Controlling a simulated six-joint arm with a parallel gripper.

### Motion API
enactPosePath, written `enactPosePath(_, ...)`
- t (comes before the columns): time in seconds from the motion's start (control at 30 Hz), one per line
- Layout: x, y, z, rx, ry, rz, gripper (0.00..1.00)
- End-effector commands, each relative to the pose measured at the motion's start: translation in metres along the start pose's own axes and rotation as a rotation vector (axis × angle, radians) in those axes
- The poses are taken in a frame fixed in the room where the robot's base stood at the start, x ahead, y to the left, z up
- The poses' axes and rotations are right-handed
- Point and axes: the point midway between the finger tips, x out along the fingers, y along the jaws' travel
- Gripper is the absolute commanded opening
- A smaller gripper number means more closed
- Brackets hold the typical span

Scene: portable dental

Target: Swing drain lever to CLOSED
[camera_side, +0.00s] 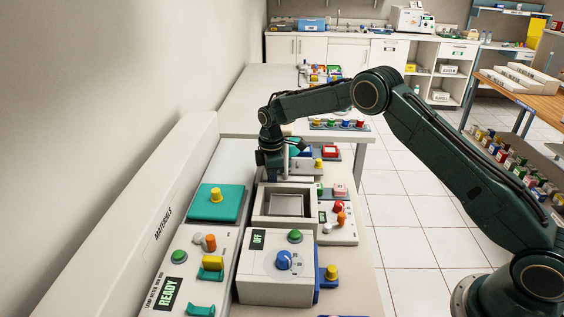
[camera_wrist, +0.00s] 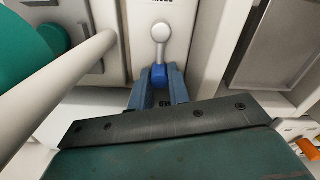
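The drain lever shows in the wrist view as a light grey arm with a rounded pivot (camera_wrist: 161,33) and a blue grip (camera_wrist: 159,76) pointing down the picture, toward me. My gripper (camera_wrist: 159,82) points at the panel with its blue-grey fingers on either side of the blue grip. No clear gap shows between fingers and grip, so it looks shut on it. In the side view my gripper (camera_side: 272,175) is low behind the grey open-topped basin (camera_side: 258,207), and the lever is hidden there. A label above the pivot is cut off and unreadable.
A pale rod (camera_wrist: 75,68) crosses close at the left in the wrist view, near a teal part (camera_wrist: 25,45). A grey recessed tray (camera_wrist: 285,45) lies at the right. A white box with a blue dial (camera_side: 284,260) stands in front of the basin.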

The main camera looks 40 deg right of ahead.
Motion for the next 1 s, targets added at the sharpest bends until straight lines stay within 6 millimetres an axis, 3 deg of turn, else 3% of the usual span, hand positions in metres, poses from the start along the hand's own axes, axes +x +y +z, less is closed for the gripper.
enactPosePath(0.8,-0.0005,-0.0052,-0.0008,-0.126,-0.001,0.001,0.0)
enactPosePath(0.83,-0.0005,-0.0052,-0.0008,-0.126,-0.001,0.001,0.22)
enactPosePath(0.87,-0.0005,-0.0052,-0.0008,-0.126,-0.001,0.001,0.28)
enactPosePath(1.0,-0.0004,-0.0053,-0.0008,-0.126,-0.001,0.001,0.28)
